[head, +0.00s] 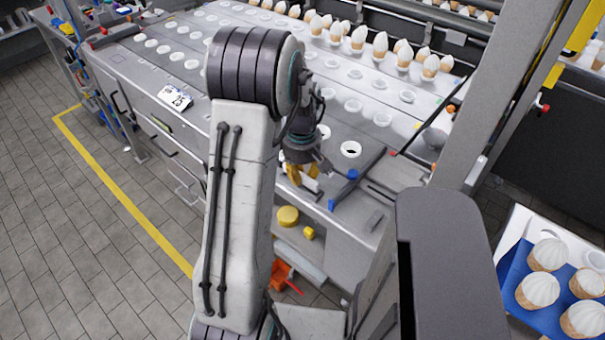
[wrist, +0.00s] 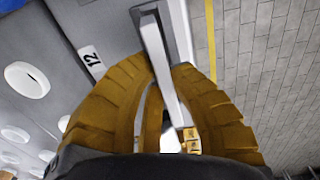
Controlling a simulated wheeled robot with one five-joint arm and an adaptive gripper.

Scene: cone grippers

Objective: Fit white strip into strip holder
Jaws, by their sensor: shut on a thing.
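My gripper (head: 302,174) is at the front edge of the machine table in the head view, below my dark wrist. The strip runs from the top of the picture down between the fingers. Its upper end is at or over a grey slotted piece at the table edge, perhaps the strip holder (wrist: 141,12). I cannot tell whether the strip is seated in it. In the head view only a small white bit of the strip (head: 314,170) shows.
A dark bar with blue ends (head: 357,178) lies right of my gripper. White-rimmed holes (head: 351,149) and rows of cones (head: 380,45) cover the table. Yellow knobs (head: 288,216) are below; tiled floor is open at left.

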